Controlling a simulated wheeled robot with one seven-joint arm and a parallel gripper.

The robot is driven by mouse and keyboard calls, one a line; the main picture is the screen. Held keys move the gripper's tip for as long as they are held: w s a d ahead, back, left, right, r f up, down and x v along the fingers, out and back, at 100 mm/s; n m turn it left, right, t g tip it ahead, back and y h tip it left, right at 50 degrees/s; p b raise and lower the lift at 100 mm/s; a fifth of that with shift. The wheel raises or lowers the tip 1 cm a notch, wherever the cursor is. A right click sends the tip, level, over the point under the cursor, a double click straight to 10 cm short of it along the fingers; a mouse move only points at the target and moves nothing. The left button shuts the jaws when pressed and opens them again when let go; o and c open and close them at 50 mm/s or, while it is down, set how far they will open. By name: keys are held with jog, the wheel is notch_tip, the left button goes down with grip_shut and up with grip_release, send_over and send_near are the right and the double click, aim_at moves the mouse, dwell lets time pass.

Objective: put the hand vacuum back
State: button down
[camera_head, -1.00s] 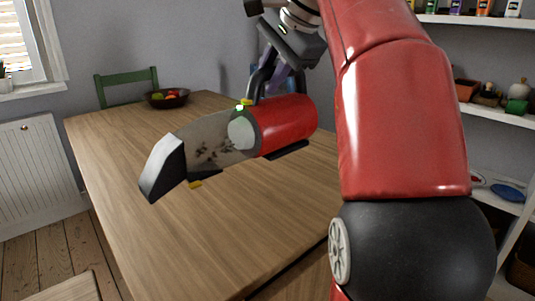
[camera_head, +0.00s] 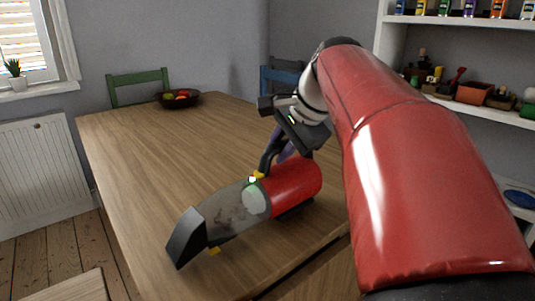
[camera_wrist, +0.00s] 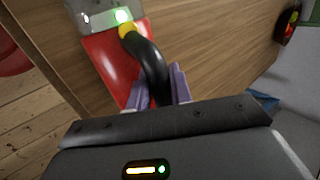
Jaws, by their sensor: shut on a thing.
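The hand vacuum (camera_head: 292,187) has a red body, a clear dust bin with dark debris, and a dark nozzle. In the head view it is over the wooden table, nozzle pointing to the lower left. My gripper (camera_head: 283,150) is above it, shut on its black handle. In the wrist view the purple fingers of my gripper (camera_wrist: 158,88) are on either side of the black handle (camera_wrist: 149,62). The red body shows beyond it. Whether the vacuum touches the table I cannot tell. Its holder or dock is not recognisable in view.
The wooden table (camera_head: 150,150) is mostly clear, with a fruit bowl (camera_head: 178,99) at its far end. A green chair (camera_head: 138,88) stands behind it, and a blue chair (camera_head: 281,80) by the wall. White shelves (camera_head: 455,22) with pots and bottles stand at right.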

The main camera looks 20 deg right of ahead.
jog(key=shift+f, duration=0.55)
jog(key=shift+f, duration=0.15)
jog(key=c, duration=1.3)
grip_release()
jog(key=shift+o, duration=0.2)
jog(key=shift+s+d+r, duration=0.1)
jog(key=shift+s+r, duration=0.05)
jog(key=shift+r, duration=0.25)
jog(key=v, duration=1.1)
jog(key=shift+p, duration=0.35)
